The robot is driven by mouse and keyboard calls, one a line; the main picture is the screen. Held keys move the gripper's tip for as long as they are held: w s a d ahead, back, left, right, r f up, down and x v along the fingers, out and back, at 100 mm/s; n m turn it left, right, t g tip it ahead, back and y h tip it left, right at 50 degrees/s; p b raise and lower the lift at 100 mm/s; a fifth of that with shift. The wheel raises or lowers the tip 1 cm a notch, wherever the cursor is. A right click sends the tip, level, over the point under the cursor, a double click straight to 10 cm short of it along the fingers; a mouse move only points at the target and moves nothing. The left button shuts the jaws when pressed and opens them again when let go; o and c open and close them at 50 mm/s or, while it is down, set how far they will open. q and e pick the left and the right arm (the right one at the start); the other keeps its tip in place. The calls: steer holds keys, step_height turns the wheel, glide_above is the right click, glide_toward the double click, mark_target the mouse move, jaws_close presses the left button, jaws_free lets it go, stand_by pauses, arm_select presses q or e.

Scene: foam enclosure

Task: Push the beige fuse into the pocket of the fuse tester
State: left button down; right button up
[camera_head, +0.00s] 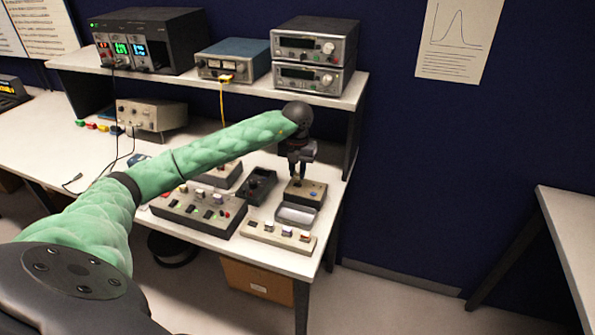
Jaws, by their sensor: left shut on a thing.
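My left gripper (297,174) reaches down over the tan-topped box with a blue button (316,194), which looks like the fuse tester, near the right end of the bench. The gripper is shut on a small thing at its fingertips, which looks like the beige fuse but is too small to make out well. The fingertips are at or just above the tester's top; I cannot tell whether the fuse touches it or sits in the pocket. The pocket is hidden by the fingers. My right gripper is out of view.
In front of the tester lie a grey tray (297,214) and a pale rack (264,236) with several small blocks. A dark open box (257,188) and a control panel (188,213) stand to the left. A shelf (345,98) with instruments is behind.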

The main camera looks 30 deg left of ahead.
mark_target(297, 172)
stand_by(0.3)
arm_select(q)
steer(key=shift+b, duration=0.55)
stand_by(0.6)
steer(key=shift+f+b, duration=1.3)
steer(key=shift+f, duration=0.3)
stand_by(0.4)
steer(key=c, duration=1.2)
jaws_free()
steer(key=shift+w+r, duration=0.1)
steer(key=shift+r, duration=0.5)
steer(key=shift+r+b, duration=1.25)
steer(key=shift+r, duration=2.1)
